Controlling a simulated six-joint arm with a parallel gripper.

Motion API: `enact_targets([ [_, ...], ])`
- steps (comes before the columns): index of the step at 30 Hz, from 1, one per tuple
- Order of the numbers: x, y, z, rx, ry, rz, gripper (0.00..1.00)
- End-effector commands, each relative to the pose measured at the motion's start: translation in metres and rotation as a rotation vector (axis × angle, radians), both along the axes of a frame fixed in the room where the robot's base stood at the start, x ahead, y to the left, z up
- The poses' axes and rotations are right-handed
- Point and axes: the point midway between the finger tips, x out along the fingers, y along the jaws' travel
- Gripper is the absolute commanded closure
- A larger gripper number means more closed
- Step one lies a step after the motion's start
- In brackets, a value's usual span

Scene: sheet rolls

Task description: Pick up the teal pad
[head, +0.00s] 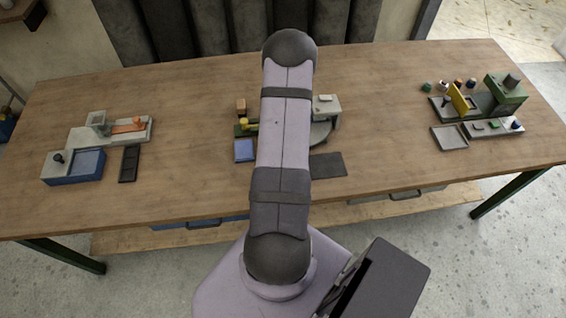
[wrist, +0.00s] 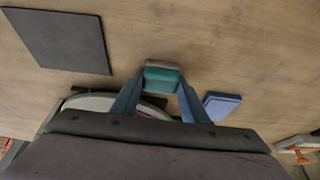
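The teal pad (wrist: 162,78) is a small block with a paler grey strip along one side. It shows in the wrist view between the two blue fingers of my gripper (wrist: 162,82). The fingertips lie against its two ends with no gap that I can see, so my gripper looks shut on it. Bare wood shows around the pad; how high it is above the table is hard to tell. In the head view my arm hides both the gripper and the pad.
A dark square mat (head: 328,165) and a blue pad (head: 245,150) lie near the arm. A grey machine (head: 326,107) stands partly behind it. A grey and blue station (head: 75,165) is at left, with a dark tray (head: 130,163). A green machine (head: 507,92) is at right.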

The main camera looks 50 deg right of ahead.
Motion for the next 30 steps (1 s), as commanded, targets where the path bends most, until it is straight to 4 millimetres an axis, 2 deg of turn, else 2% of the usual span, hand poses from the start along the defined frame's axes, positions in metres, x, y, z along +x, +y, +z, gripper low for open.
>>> enact_targets([
  [8,0.000,0.000,0.001,0.000,0.000,0.000,0.82],
  [14,0.001,-0.001,0.010,-0.002,-0.002,0.000,0.82],
  [19,0.000,-0.001,0.027,-0.004,-0.002,0.001,0.82],
  [30,0.000,0.000,0.085,-0.003,-0.001,0.001,0.82],
])
